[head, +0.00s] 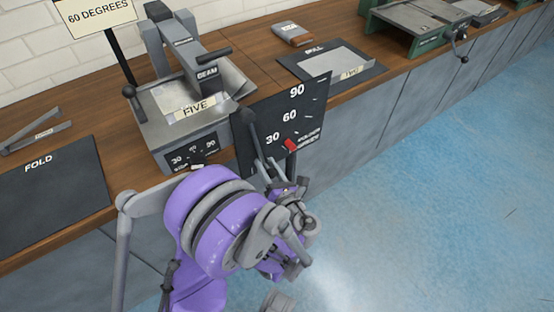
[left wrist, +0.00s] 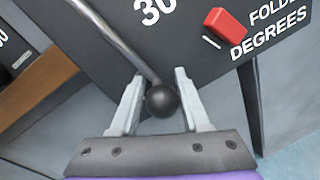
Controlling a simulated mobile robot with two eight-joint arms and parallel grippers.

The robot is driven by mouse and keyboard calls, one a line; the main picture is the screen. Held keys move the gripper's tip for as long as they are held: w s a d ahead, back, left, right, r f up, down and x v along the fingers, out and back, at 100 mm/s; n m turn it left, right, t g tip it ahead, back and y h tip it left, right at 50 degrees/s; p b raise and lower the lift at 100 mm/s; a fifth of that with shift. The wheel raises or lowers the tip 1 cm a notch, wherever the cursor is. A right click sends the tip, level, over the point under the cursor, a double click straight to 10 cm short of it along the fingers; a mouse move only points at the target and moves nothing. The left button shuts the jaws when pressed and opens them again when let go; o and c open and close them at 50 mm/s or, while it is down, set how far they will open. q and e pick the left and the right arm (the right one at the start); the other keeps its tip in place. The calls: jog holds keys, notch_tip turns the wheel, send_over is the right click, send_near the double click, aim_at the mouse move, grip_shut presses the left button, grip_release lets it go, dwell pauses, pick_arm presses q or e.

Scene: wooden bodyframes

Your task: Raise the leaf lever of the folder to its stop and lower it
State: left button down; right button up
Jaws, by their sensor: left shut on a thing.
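The folder (head: 185,133) stands on the wooden bench, with its beam (head: 207,73) above a piece labelled FIVE (head: 194,107). The leaf lever is a thin metal rod (left wrist: 118,38) with a black ball knob (left wrist: 162,100) at its end. My left gripper (left wrist: 159,78) is shut on the knob, with one finger on each side of it. In the head view my left gripper (head: 284,187) is low in front of the dial board, and the knob is hidden there. My right gripper is not in view.
The dial board (head: 257,125) shows 30, 60 and 90, with a red pointer (head: 290,145) at its lower right. A sign (head: 95,14) reads 60 DEGREES. A FOLD mat (head: 55,190) lies at left. Blue floor (head: 420,200) is clear at right.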

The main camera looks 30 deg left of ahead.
pick_arm(q)
jog(key=shift+s+a+f+m+b, duration=0.15)
jog(key=shift+s+a+m, duration=0.1)
jog(key=shift+s+m, duration=0.35)
jog(key=shift+s+a+f+m+b, duration=0.15)
jog(key=shift+s+a+m, duration=0.15)
jog(key=shift+s, duration=0.5)
jog(key=shift+r, duration=0.15)
jog(key=shift+c, duration=2.4)
grip_release()
jog(key=v, duration=1.1)
jog(key=shift+r+p, duration=0.25)
jog(key=shift+p, duration=0.2)
jog(key=shift+a, duration=0.1)
